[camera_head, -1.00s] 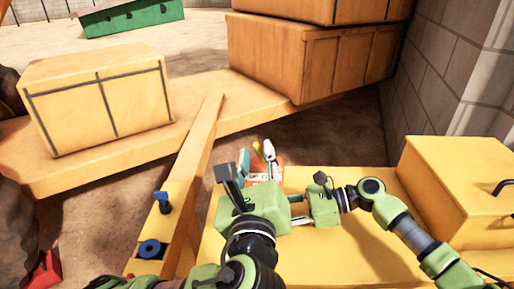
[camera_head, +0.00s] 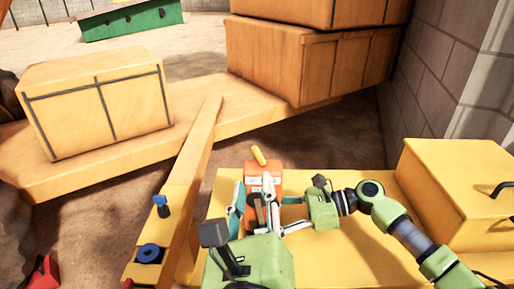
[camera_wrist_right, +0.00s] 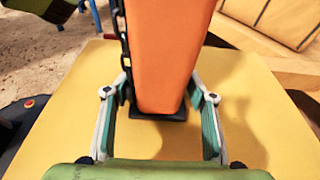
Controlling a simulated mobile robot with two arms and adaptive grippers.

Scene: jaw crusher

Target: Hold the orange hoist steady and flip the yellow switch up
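The orange hoist (camera_head: 262,172) stands on the yellow platform in the head view. The yellow switch (camera_head: 258,156) sticks out at its top, tilted to the upper left. My left gripper (camera_head: 253,188) is open below the switch, its fingers apart in front of the hoist and pointing up at it. My right gripper (camera_head: 284,212) reaches in from the right beside the hoist. In the right wrist view the hoist (camera_wrist_right: 165,55) stands between the right gripper's fingers (camera_wrist_right: 158,105), which are open with gaps beside its lower part. The fingers partly hide the hoist's lower part in the head view.
The yellow platform (camera_head: 340,245) carries a yellow box (camera_head: 460,190) at the right. A yellow beam (camera_head: 197,150) with blue fittings runs along the left. Large wooden crates (camera_head: 310,60) stand behind. A dark chain (camera_wrist_right: 124,50) hangs along the hoist's left side in the wrist view.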

